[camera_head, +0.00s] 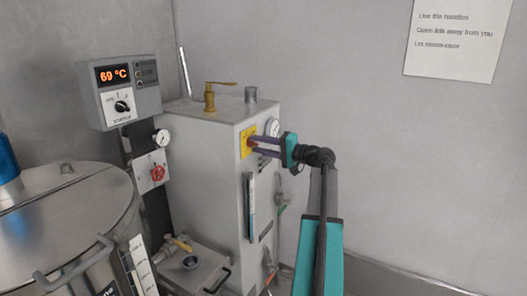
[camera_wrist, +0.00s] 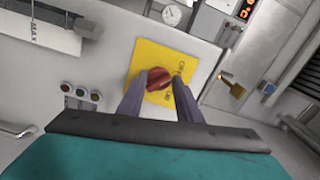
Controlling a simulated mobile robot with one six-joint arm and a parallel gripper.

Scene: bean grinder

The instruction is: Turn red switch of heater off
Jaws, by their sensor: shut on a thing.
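The heater (camera_head: 205,160) is a light grey box-shaped unit in the middle of the head view. Its red switch (camera_wrist: 159,78) sits on a yellow plate (camera_wrist: 152,57), which also shows on the heater's right-hand face in the head view (camera_head: 246,135). My gripper (camera_head: 256,146) reaches in from the right, its fingers pointing at the plate. In the wrist view, my gripper (camera_wrist: 153,92) has its two fingers at either side of the red switch, shut on it. The fingertips partly hide the switch. The labels on the plate are too blurred to read.
A control box (camera_head: 120,92) reading 69 °C, with a start/stop knob, stands left of the heater. Below it is another red knob (camera_head: 157,172). A large steel vessel (camera_head: 80,215) fills the lower left.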

